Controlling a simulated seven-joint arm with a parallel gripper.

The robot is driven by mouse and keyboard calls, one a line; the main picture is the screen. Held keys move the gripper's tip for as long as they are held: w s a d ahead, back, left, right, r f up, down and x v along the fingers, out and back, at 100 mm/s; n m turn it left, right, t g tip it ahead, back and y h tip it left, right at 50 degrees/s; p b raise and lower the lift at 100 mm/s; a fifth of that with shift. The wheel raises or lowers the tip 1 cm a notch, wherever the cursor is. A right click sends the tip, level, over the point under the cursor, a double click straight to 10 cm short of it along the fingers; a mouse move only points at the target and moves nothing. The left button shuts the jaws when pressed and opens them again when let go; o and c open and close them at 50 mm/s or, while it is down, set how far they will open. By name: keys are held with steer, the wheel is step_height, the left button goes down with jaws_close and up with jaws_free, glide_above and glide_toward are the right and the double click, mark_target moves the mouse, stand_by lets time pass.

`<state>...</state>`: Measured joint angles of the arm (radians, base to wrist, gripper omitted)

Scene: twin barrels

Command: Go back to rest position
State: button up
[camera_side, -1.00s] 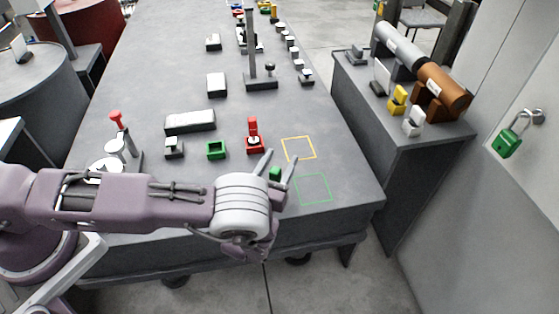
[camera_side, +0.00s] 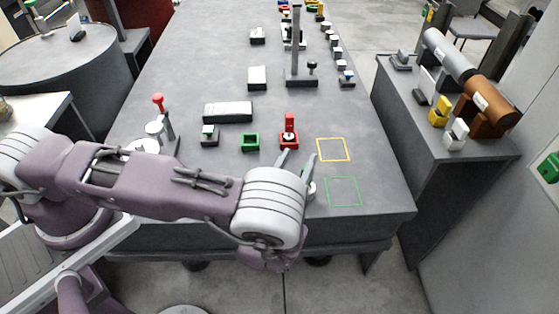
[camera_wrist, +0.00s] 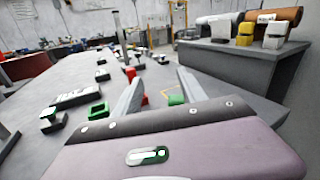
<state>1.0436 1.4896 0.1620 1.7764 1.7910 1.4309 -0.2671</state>
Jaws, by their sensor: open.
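My gripper (camera_side: 297,160) is over the near right part of the grey table (camera_side: 370,195), with its two fingers apart and nothing visibly held. In the wrist view, my gripper (camera_wrist: 160,78) points across the table toward the far wall. A small green block (camera_wrist: 176,99) shows just beside the right finger there. In the side view, a small pale object (camera_side: 311,188) partly shows behind the gripper; I cannot tell if it is the same thing. My arm stretches in from the left.
A red holder (camera_side: 289,135) and green square frame (camera_side: 250,142) stand just beyond the gripper. Yellow (camera_side: 333,150) and green (camera_side: 343,191) outlines lie to its right. A post stand (camera_side: 301,75) rises farther back. A side cabinet (camera_side: 440,150) carries brown and grey barrels.

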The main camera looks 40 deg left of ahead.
steer(key=s+a+r+n+g+y, duration=0.3)
steer(key=s+a+r+n+g, duration=0.2)
steer(key=a+r+n+g, duration=0.25)
steer(key=s+a+r+n+g+y, duration=0.35)
steer(key=a+r+n+g, duration=0.25)
steer(key=a+r+n, duration=0.3)
steer(key=s+r+n+g+h, duration=0.1)
steer(key=s+r+n+h, duration=0.25)
steer(key=s, duration=0.25)
steer(key=s+r+n+g+h, duration=0.2)
steer(key=s+n+h, duration=0.25)
steer(key=s, duration=0.25)
steer(key=s+d+r+n+t+h, duration=0.4)
steer(key=s+d+r+n+t, duration=0.1)
steer(key=d+n, duration=0.1)
steer(key=shift+d+r+h, duration=0.2)
steer(key=shift+d+h, duration=0.15)
steer(key=shift+d, duration=0.05)
